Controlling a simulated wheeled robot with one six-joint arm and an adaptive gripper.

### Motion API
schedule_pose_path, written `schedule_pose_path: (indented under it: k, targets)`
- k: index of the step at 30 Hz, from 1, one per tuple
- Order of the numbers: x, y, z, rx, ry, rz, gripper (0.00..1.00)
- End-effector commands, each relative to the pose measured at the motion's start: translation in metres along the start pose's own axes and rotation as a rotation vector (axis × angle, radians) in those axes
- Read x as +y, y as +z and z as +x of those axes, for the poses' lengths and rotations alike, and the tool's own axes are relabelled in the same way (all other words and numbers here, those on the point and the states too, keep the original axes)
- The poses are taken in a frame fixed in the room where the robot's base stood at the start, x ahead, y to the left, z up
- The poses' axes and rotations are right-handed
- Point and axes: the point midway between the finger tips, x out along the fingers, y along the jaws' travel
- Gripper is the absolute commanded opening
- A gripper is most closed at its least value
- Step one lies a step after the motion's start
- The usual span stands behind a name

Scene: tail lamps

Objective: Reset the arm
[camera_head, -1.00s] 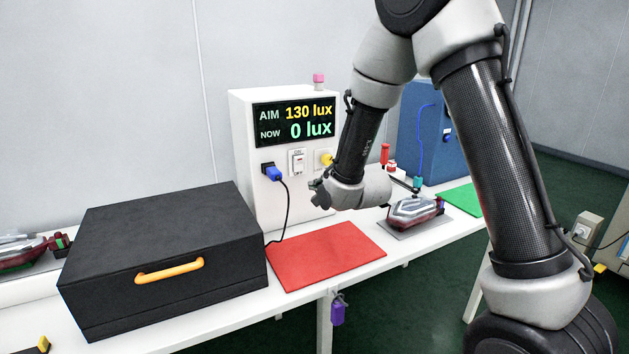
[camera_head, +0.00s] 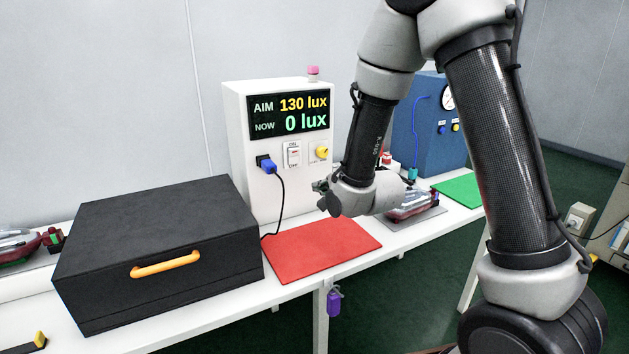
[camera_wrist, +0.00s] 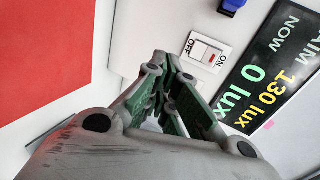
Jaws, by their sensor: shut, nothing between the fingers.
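My gripper (camera_head: 322,187) is in front of the lower right part of the white meter box (camera_head: 240,150), above the back edge of the red mat (camera_head: 330,248). In the wrist view its fingers (camera_wrist: 166,62) are together with nothing between them. The wrist view looks along them towards the white ON/OFF switch (camera_wrist: 207,52) and the box's display (camera_wrist: 270,75). The display reads AIM 130 lux and NOW 0 lux. My forearm hides part of the space right of the box.
A black case (camera_head: 150,240) with an orange handle stands at left. A tail lamp (camera_head: 412,207) lies on a grey plate behind my wrist. A blue box (camera_head: 440,125) and a green mat (camera_head: 460,189) are further right. The red mat is clear.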

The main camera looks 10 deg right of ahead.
Motion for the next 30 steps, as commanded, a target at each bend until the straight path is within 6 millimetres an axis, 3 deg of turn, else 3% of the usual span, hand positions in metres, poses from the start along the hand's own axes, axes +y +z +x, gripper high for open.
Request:
schedule_pose_path:
  k: [2,5,7,9,11,14,18,24,27,30]
  targets:
    - [0.01,0.001,0.0,-0.004,0.043,-0.077,0.0]
    - [0.056,0.004,-0.007,-0.051,0.233,-0.282,0.0]
    - [0.098,0.007,-0.022,-0.131,0.414,-0.459,0.0]
    - [0.119,0.008,-0.05,-0.24,0.564,-0.637,0.0]
    - [0.126,0.003,-0.079,-0.338,0.667,-0.77,0.0]
    - [0.119,-0.012,-0.139,-0.51,0.794,-0.962,0.0]
    - [0.094,-0.037,-0.228,-0.707,0.884,-1.14,0.0]
    - [0.058,-0.063,-0.334,-0.777,0.9,-1.235,0.0]
    - [0.041,-0.073,-0.366,-0.688,0.872,-1.23,0.0]
    - [0.025,-0.081,-0.383,-0.575,0.821,-1.233,0.0]
